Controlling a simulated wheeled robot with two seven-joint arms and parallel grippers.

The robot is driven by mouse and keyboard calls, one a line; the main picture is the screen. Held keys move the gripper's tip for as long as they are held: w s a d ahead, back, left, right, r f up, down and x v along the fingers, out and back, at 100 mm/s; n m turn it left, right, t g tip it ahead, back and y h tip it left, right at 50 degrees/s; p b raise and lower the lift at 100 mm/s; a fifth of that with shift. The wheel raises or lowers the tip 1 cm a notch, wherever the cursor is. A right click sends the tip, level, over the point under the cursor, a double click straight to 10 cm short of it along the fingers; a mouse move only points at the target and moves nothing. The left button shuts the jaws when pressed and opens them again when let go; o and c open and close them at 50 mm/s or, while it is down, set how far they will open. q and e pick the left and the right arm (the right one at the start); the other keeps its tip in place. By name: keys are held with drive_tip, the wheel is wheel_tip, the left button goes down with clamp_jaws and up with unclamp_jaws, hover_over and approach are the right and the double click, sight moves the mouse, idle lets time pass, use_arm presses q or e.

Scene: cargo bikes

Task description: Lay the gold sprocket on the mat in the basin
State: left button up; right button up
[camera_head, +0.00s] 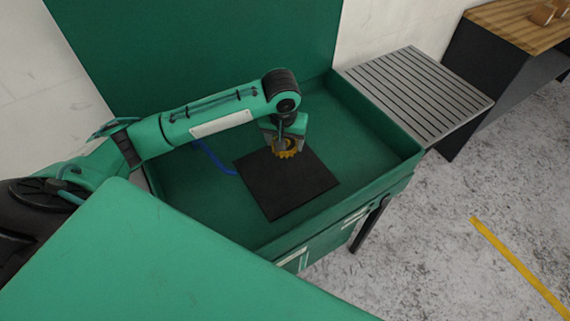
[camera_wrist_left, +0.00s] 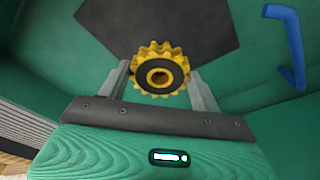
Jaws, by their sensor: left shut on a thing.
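The gold sprocket (camera_head: 286,153) is a small toothed wheel with a dark ring and a centre hole. My left gripper (camera_head: 287,147) is shut on it, and the arm reaches in over the basin from the left. In the left wrist view the sprocket (camera_wrist_left: 160,72) sits between the two grey fingers of my left gripper (camera_wrist_left: 158,84). The black mat (camera_head: 287,196) lies flat in the green basin (camera_head: 385,168). The sprocket is over the mat's far part; I cannot tell whether it touches the mat. My right gripper is not in view.
A slatted grey rack (camera_head: 418,90) adjoins the basin on the right. A wooden-topped bench (camera_head: 520,24) stands farther right. The mat's near part is clear.

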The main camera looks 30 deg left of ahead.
sight(285, 171)
use_arm(q)
wheel_tip(285, 171, down, 11)
drive_tip(key=shift+f+p, duration=0.1)
drive_tip(key=shift+p, duration=0.35)
drive_tip(key=o, duration=1.3)
drive_tip(key=shift+f, duration=0.1)
drive_tip(key=shift+c, duration=0.2)
drive_tip(key=r, duration=0.4)
drive_tip(key=s+r, duration=0.1)
drive_tip(key=r, duration=0.3)
drive_tip(key=r+b, duration=0.1)
drive_tip(key=r, duration=0.3)
drive_tip(key=shift+s+d+r, duration=0.1)
drive_tip(key=shift+s+d, duration=0.1)
drive_tip(key=shift+s, duration=0.2)
